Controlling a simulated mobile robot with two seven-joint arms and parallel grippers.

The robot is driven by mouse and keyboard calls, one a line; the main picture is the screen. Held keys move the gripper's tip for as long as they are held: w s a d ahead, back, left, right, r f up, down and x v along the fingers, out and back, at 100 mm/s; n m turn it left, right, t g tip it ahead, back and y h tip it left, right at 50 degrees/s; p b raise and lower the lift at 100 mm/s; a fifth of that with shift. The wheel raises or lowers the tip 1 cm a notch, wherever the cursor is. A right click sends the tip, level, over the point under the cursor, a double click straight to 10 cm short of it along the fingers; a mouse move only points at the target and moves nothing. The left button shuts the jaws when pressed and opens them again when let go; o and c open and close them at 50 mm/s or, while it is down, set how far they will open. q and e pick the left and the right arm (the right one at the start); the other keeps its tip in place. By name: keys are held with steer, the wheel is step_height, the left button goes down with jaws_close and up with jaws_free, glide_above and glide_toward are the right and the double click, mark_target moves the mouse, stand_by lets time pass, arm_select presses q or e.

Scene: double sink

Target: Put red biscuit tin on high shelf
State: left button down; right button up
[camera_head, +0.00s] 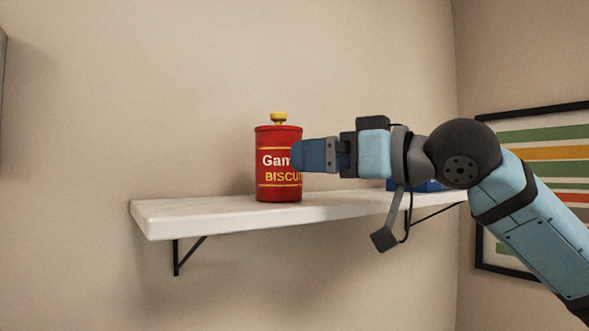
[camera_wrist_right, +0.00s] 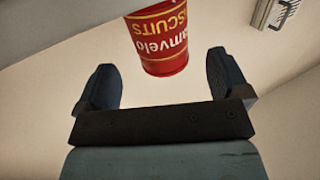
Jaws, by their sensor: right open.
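The red biscuit tin (camera_head: 275,178), with a yellow knob on its lid and white and yellow lettering, stands upright on the white high shelf (camera_head: 225,213). My right gripper (camera_head: 298,155) comes in from the right at the tin's height and covers part of its right side in the head view. In the right wrist view the tin (camera_wrist_right: 161,40) shows ahead of the open right gripper (camera_wrist_right: 165,80), roughly between the two fingers and beyond their tips. The fingers look apart from the tin. My left gripper is not in view.
A blue object (camera_head: 430,186) sits on the shelf behind my right arm, mostly hidden. Black brackets (camera_head: 177,256) hold the shelf to the wall. A framed striped picture (camera_head: 545,135) hangs at the right. The shelf left of the tin is bare.

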steer(key=b+v, duration=0.1)
steer(key=v, duration=0.4)
stand_by(0.5)
